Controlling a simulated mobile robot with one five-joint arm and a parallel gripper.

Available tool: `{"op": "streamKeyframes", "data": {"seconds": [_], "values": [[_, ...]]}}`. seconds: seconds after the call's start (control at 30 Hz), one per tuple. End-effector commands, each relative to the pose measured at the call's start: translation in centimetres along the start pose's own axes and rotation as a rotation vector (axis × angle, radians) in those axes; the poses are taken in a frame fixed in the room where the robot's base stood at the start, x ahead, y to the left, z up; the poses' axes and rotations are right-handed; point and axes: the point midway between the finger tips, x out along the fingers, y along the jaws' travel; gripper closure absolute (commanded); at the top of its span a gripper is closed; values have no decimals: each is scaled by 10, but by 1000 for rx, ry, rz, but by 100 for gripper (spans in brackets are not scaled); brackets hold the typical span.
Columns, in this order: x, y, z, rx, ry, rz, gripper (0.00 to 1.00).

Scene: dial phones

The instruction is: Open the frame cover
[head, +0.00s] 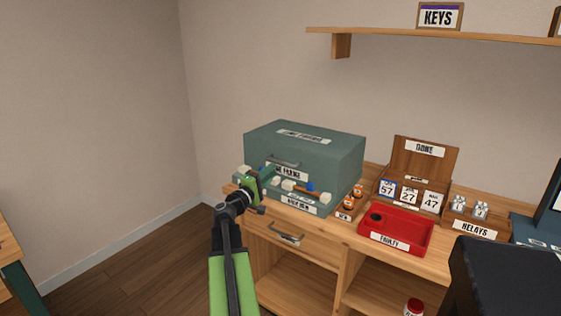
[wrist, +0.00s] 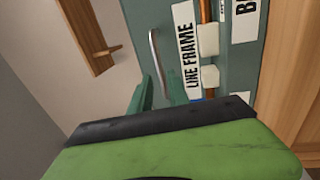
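The frame cover (head: 322,158) is a closed teal box lid with a label on top. A grey bar handle (head: 284,162) is on its front; it also shows in the wrist view (wrist: 154,52). Beside the handle is the LINE FRAME label (wrist: 186,48). My gripper (head: 268,169) is in front of the cover's left part, close to the handle. In the wrist view my gripper's teal fingers (wrist: 159,88) are apart, and the handle's lower end shows in the gap between them. I cannot tell whether they touch the handle.
White blocks and a blue-tipped part sit along the base (head: 295,203) below the cover. To the right stand orange-topped parts (head: 349,203), a red FAULTY tray (head: 420,235), a wooden DONE box (head: 422,160) and a RELAYS box (head: 474,231). A shelf (head: 430,34) hangs above.

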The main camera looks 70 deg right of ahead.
Motion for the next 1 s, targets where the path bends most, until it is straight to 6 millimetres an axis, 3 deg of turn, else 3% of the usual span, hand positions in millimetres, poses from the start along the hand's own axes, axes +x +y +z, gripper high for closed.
{"op": "streamKeyframes", "data": {"seconds": [0.1,0.33,0.7,0.87,1.0], "values": [[32,2,-2,-1,-2,0,78],[66,1,-1,1,-1,-1,78],[72,0,-1,1,1,-1,78],[71,0,-1,1,1,-1,99],[71,0,-1,1,1,-1,100]]}}
